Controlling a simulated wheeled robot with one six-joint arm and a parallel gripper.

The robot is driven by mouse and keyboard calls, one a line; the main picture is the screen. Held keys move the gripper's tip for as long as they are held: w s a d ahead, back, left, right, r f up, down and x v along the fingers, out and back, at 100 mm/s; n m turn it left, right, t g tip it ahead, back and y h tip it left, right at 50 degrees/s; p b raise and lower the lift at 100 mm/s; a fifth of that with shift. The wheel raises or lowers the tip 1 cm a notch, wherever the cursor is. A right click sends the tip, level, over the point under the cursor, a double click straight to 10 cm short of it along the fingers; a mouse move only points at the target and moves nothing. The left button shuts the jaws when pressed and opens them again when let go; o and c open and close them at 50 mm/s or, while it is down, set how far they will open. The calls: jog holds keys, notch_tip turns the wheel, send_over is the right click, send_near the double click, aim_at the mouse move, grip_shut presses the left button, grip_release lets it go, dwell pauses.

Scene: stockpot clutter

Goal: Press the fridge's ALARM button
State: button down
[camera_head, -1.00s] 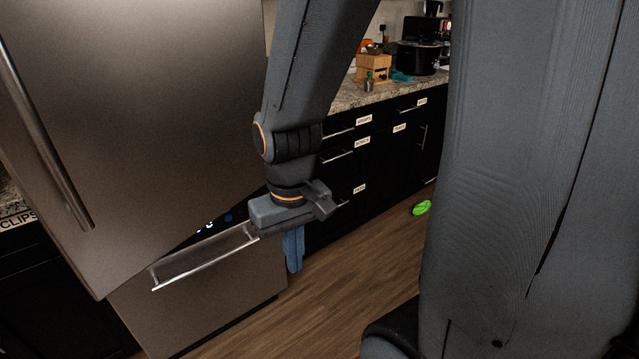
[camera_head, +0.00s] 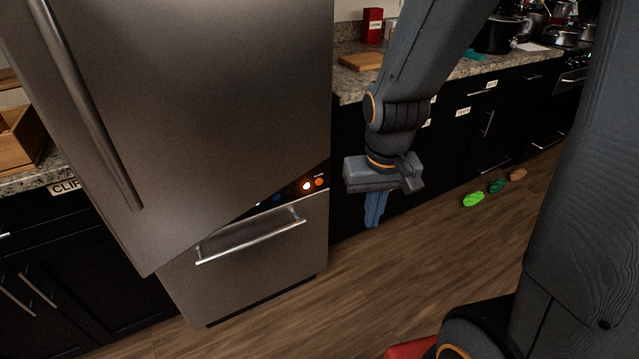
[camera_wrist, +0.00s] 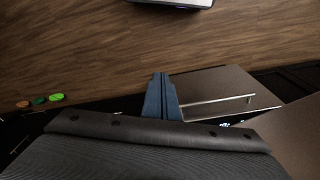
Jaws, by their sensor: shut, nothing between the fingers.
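The stainless fridge (camera_head: 215,110) stands left of centre in the head view, its large upper door above a lower drawer (camera_head: 260,275) with a bar handle. A dark control strip between them carries small round lights or buttons, including a bright orange-white one (camera_head: 306,186) and an orange-red one (camera_head: 319,182) at its right end. The lettering is too small to read. My gripper (camera_head: 373,212) is right of the fridge, pointing down, its blue fingers shut and empty, apart from the strip. In the wrist view the blue fingers (camera_wrist: 162,98) point towards the floor, with the drawer (camera_wrist: 225,90) beside them.
Dark cabinets with a granite counter (camera_head: 350,85) run behind my arm, with a cutting board (camera_head: 361,61) and a red box (camera_head: 372,26) on top. Green and brown items, including a bright green one (camera_head: 473,200), lie on the floor. The wooden floor (camera_head: 400,265) before the fridge is clear.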

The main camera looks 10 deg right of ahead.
aim_at(319, 182)
jog(key=w+f+m+t+y, duration=0.1)
jog(key=w+f+m+t, duration=0.1)
jog(key=w+f, duration=0.8)
jog(key=w+f+m+t+y+b, duration=0.1)
jog(key=w+f+t, duration=0.4)
jog(key=w+f, duration=0.5)
jog(key=w+m, duration=0.1)
jog(key=w, duration=0.4)
jog(key=shift+d+t, duration=0.3)
jog(key=shift+d, duration=0.1)
jog(key=shift+w, duration=0.1)
jog(key=w+a+b, duration=0.2)
jog(key=w+b, duration=0.1)
jog(key=w, duration=0.5)
jog(key=shift+a, duration=0.35)
jog(key=shift+w, duration=0.2)
jog(key=shift+w+a, duration=0.15)
jog(key=shift+w, duration=0.15)
